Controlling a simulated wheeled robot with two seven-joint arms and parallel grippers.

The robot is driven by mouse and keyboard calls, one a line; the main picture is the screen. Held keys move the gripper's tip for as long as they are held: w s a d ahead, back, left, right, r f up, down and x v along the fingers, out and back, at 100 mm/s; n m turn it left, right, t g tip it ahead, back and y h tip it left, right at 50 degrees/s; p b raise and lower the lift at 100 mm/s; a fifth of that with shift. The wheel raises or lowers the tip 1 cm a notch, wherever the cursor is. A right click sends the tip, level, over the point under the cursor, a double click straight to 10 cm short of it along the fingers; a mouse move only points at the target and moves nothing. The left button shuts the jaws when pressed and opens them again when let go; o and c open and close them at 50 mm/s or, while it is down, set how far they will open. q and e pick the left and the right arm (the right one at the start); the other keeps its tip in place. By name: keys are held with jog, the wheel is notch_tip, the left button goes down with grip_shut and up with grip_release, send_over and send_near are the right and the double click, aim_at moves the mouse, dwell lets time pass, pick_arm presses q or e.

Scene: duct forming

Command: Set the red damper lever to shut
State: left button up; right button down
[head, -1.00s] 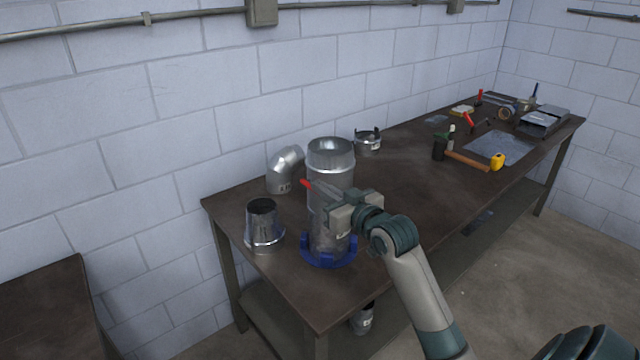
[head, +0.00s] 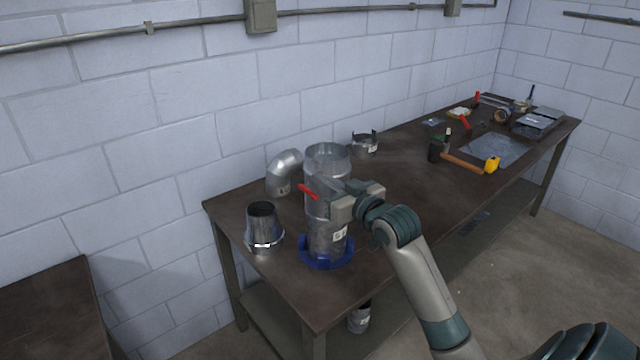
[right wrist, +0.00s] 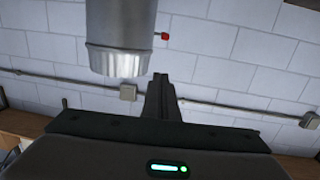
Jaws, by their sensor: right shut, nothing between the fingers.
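The upright metal duct (head: 320,232) stands in a blue ring-shaped holder (head: 327,262) near the table's front left. The red damper lever (head: 308,191) sticks out to the left from the duct's upper part. My right gripper (head: 318,183) is shut and empty, its fingers in front of the duct's upper part, close to the lever; I cannot tell if they touch. My left gripper is out of view.
A metal reducer (head: 262,228) and an elbow (head: 284,174) stand left of the duct. A small collar (head: 364,144) is behind it. A hammer (head: 463,163), a yellow tape measure (head: 492,165) and other tools lie farther right. The table's middle is mostly clear.

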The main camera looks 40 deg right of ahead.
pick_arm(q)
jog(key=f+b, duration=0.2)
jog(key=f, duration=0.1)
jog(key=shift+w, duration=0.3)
pick_arm(e)
jog(key=s+r, duration=0.2)
jog(key=s, duration=0.5)
jog(key=shift+s+r, duration=0.15)
jog(key=shift+s, duration=0.05)
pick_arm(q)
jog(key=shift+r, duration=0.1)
pick_arm(e)
jog(key=shift+r, duration=0.1)
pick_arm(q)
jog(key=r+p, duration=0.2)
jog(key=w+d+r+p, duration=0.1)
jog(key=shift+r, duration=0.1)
pick_arm(e)
jog(key=g, duration=0.2)
jog(key=shift+w+d+r+g, duration=0.1)
jog(key=shift+w+r+g, duration=0.15)
jog(key=shift+w+g, duration=0.1)
jog(key=shift+r, duration=0.1)
